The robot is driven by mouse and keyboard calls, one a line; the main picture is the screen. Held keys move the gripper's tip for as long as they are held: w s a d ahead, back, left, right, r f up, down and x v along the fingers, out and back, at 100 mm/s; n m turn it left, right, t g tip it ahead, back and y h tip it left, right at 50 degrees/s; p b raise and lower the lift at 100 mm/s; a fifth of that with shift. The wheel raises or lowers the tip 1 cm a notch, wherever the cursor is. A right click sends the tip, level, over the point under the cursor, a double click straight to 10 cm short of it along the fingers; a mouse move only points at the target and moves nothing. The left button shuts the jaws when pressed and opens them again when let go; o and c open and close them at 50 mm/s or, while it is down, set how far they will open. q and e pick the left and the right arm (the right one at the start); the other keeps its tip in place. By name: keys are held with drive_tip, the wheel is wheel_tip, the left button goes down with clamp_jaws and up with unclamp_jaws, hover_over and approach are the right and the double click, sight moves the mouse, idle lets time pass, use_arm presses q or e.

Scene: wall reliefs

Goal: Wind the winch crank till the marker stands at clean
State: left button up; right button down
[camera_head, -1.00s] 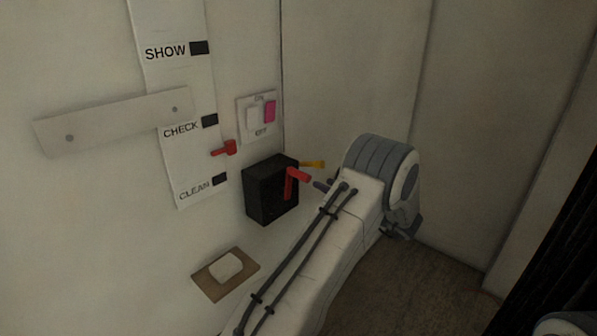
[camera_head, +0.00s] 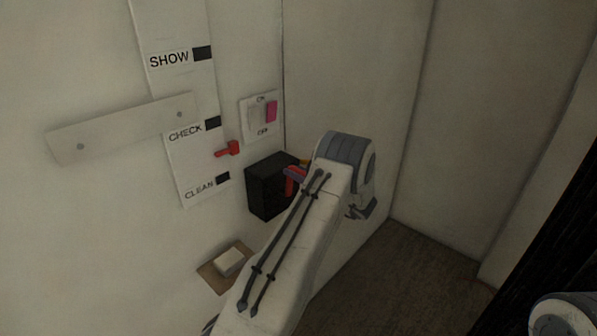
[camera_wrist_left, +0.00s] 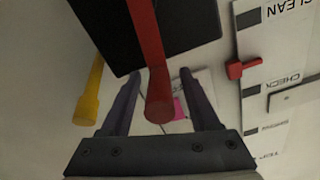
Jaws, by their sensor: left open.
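The black winch box (camera_head: 266,190) is on the left wall near the corner. Its red crank (camera_head: 291,184) shows partly behind my left arm. In the left wrist view the red crank handle (camera_wrist_left: 156,98) points toward the camera, between the two spread fingers of my left gripper (camera_wrist_left: 160,75). The gripper is open; whether a finger touches the handle I cannot tell. The red marker (camera_head: 228,149) stands between the CHECK mark (camera_head: 213,123) and the CLEAN mark (camera_head: 222,178) on the white scale strip; it also shows in the wrist view (camera_wrist_left: 240,68). My right gripper is not in view.
A yellow lever (camera_wrist_left: 89,92) sticks out beside the winch box. An ON/OFF panel (camera_head: 262,130) with a pink part is above the box. A pale bar (camera_head: 115,130) crosses the strip. A white block (camera_head: 230,261) sits on a brown board below.

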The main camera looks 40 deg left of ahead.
use_arm(q)
clamp_jaws()
idle(1.4)
